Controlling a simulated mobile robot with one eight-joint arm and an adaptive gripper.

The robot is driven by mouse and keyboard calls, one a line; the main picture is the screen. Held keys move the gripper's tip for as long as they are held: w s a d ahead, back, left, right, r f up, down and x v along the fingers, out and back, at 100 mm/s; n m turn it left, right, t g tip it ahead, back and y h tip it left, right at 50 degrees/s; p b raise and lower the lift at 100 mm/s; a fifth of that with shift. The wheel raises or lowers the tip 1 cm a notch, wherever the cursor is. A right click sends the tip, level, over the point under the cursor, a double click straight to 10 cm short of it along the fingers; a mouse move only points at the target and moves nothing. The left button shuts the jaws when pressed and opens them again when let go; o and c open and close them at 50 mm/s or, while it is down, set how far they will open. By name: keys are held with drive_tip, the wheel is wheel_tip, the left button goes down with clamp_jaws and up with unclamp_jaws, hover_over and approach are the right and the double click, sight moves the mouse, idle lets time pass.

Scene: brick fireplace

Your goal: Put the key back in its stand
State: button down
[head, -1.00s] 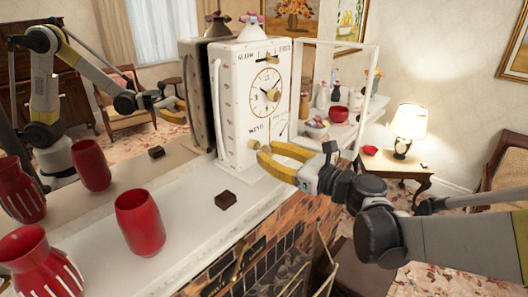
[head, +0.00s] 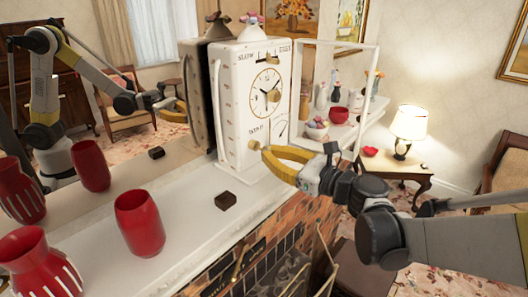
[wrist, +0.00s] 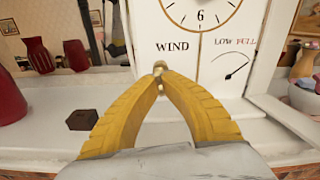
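The small brass key (wrist: 159,68) is at the clock's front, just under the word WIND, and also shows in the head view (head: 253,145). My gripper (wrist: 160,76) has its yellow fingertips together on the key. The fingers hide part of it, and I cannot tell how deep it sits in the clock. A small dark brown block (head: 226,201), probably the stand, lies on the mantel left of my gripper; the wrist view shows it at lower left (wrist: 82,120). Nothing is seen standing in it.
The white clock (head: 262,110) stands on the mantel (head: 190,220) with its glass door (head: 373,85) open to the right. Red vases (head: 140,222) stand at the left. The mantel is clear around the dark block. A mirror behind repeats the scene.

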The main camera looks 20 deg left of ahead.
drive_tip(key=shift+v, duration=1.5)
drive_tip(key=shift+s+d, duration=0.2)
drive_tip(key=shift+d, duration=0.2)
